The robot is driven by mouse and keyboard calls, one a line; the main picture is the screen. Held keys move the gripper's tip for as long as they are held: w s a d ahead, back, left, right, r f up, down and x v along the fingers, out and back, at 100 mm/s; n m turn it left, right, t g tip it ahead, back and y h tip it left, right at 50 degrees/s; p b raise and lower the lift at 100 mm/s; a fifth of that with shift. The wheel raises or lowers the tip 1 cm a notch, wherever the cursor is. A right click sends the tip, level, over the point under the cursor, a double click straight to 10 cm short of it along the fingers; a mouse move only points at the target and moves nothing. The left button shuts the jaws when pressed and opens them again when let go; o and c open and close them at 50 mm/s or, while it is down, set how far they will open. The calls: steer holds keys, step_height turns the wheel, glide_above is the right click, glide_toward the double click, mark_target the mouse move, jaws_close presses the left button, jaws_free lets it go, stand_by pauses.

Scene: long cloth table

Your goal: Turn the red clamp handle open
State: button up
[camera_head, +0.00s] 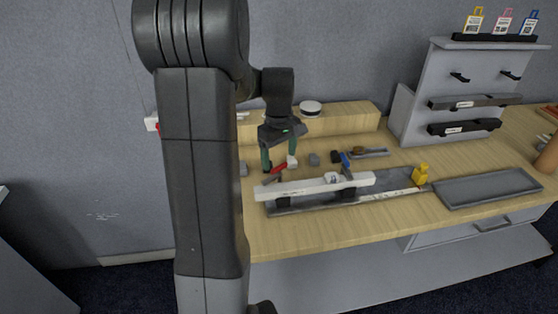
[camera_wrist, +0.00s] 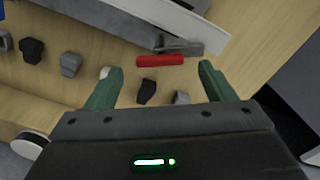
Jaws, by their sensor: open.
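The red clamp handle (camera_head: 279,168) is a short bar at the left end of the long white beam (camera_head: 300,188) on the table. In the wrist view the red handle (camera_wrist: 160,60) lies crosswise in front of the gap between my fingertips, with a grey metal clamp part (camera_wrist: 180,46) beside it. My gripper (camera_wrist: 160,72) has its two green fingers wide apart with nothing between them. In the head view my gripper (camera_head: 279,163) points down at the handle. I cannot tell whether a finger touches it.
A grey base tray (camera_head: 390,196) lies under the beam. A yellow object (camera_head: 420,175) stands at the beam's right end, with a flat grey tray (camera_head: 488,187) further right. Small dark blocks (camera_wrist: 70,64) and a blue-handled tool (camera_head: 345,160) lie behind. A grey rack (camera_head: 440,82) stands at right.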

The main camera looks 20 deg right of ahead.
mark_target(275, 173)
steer(key=shift+f, duration=1.45)
steer(key=shift+c, duration=0.5)
steer(key=c, duration=0.9)
steer(key=shift+m, duration=2.8)
steer(key=o, duration=1)
